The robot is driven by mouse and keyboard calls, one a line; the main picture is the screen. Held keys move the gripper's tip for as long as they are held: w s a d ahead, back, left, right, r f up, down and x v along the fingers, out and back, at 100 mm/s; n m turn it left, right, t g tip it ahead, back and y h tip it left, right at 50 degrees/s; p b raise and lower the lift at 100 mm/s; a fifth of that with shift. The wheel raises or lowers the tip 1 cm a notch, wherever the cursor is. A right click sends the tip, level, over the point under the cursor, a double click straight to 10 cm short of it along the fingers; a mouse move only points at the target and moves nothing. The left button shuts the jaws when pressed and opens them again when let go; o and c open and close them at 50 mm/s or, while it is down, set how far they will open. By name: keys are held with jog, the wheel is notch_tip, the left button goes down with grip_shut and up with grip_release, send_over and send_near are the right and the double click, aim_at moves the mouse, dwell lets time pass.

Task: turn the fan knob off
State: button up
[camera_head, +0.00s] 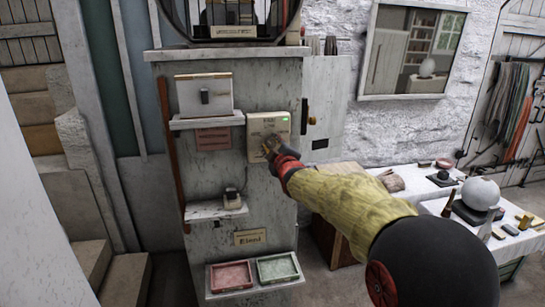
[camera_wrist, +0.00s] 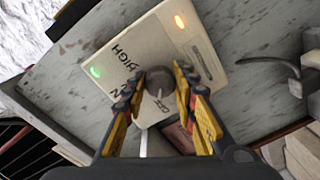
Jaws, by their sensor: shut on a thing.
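The fan knob (camera_wrist: 158,78) is a round grey knob on a cream control panel (camera_wrist: 130,60). The panel also shows in the head view (camera_head: 262,124), on the front of a grey cabinet. My gripper (camera_wrist: 159,92) has its two yellow and black fingers closed on either side of the knob. Dark lettering, including "HIGH", is on the panel around the knob. A green light (camera_wrist: 96,71) and an orange light (camera_wrist: 180,21) glow on the panel. In the head view my gripper (camera_head: 273,149) covers the knob, and only the green light (camera_head: 283,121) shows clearly.
Shelves on the cabinet hold a white switch box (camera_head: 204,96) and a small device (camera_head: 232,198). Red (camera_head: 231,276) and green (camera_head: 277,268) trays lie below. A table at the right bears a white sphere (camera_head: 481,193). A hook-like handle (camera_wrist: 268,68) is near the panel.

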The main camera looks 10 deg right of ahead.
jog(key=shift+f+n+b, duration=0.1)
jog(key=shift+n+b, duration=0.8)
jog(key=shift+b, duration=0.2)
jog(key=o, duration=1.2)
jog(key=shift+c, duration=0.2)
jog(key=s, duration=1.2)
jog(key=shift+r, duration=0.25)
jog(key=shift+d, duration=0.1)
